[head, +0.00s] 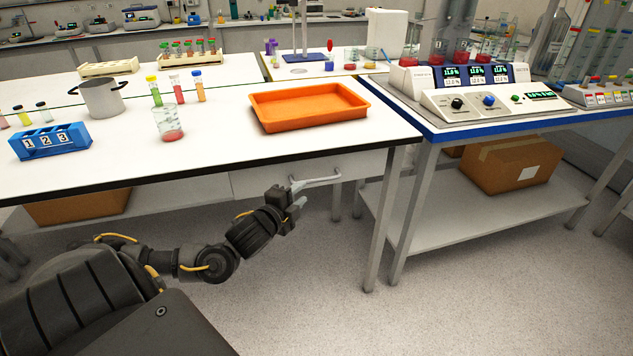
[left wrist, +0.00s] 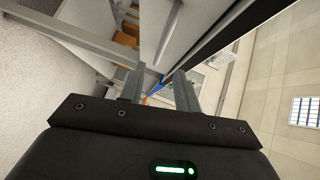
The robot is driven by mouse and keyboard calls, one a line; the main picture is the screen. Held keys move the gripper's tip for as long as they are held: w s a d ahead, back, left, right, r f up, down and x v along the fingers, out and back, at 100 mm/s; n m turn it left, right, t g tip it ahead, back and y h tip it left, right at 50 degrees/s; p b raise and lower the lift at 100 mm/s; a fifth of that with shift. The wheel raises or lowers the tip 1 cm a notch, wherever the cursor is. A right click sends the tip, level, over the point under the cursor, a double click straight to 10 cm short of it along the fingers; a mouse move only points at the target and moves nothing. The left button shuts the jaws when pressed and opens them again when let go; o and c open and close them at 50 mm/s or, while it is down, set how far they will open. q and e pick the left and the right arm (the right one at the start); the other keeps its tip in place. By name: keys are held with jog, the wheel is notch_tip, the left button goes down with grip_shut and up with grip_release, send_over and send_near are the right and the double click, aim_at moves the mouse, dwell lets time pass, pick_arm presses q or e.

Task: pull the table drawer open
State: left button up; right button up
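The table drawer (head: 258,181) is a pale grey front under the white tabletop, and it looks shut. Its light grey bar handle (head: 322,180) runs along the front. My left gripper (head: 291,193) is at the left end of the handle in the head view. In the left wrist view its two fingers (left wrist: 158,80) stand apart with nothing seen between them. A grey bar that looks like the handle (left wrist: 171,15) shows beyond the fingertips there. I cannot tell whether a finger touches the handle. My right gripper is in neither view.
On the tabletop above stand an orange tray (head: 310,108), a glass beaker (head: 169,124), a blue numbered rack (head: 50,141) and a metal pot (head: 101,98). A table leg (head: 386,215) stands right of the drawer. The floor in front is clear.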

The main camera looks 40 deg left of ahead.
aim_at(317, 181)
pick_arm(q)
jog(key=x, duration=0.9)
jog(key=shift+w, duration=0.3)
jog(key=shift+f, duration=0.1)
grip_shut()
